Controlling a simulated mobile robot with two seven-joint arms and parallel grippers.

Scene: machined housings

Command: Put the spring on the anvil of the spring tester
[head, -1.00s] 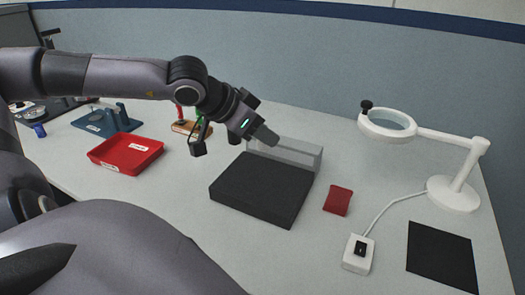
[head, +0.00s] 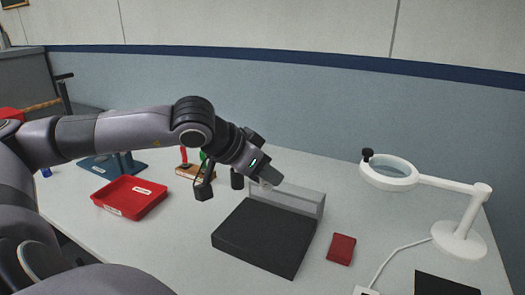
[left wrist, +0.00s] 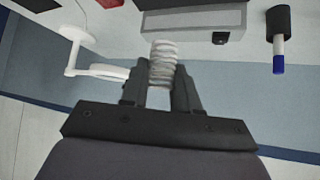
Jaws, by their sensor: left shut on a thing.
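My left gripper (head: 268,180) is over the back of the table, beside a grey wall behind a black block. In the left wrist view, my left gripper (left wrist: 160,88) is shut on a pale coiled spring (left wrist: 162,62), which sticks out past the fingertips. In the head view the spring is mostly hidden by the gripper. I cannot pick out the spring tester or its anvil for certain. A blue stand (head: 112,165) with an upright part is at the back left, partly behind my arm. My right gripper is not in view.
A black block (head: 264,237) with a grey wall (head: 300,198) fills the middle. A red tray (head: 130,197) is left, a red pad (head: 341,248) right. A white magnifier lamp (head: 459,238) stands at the right. Bare table lies between tray and block.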

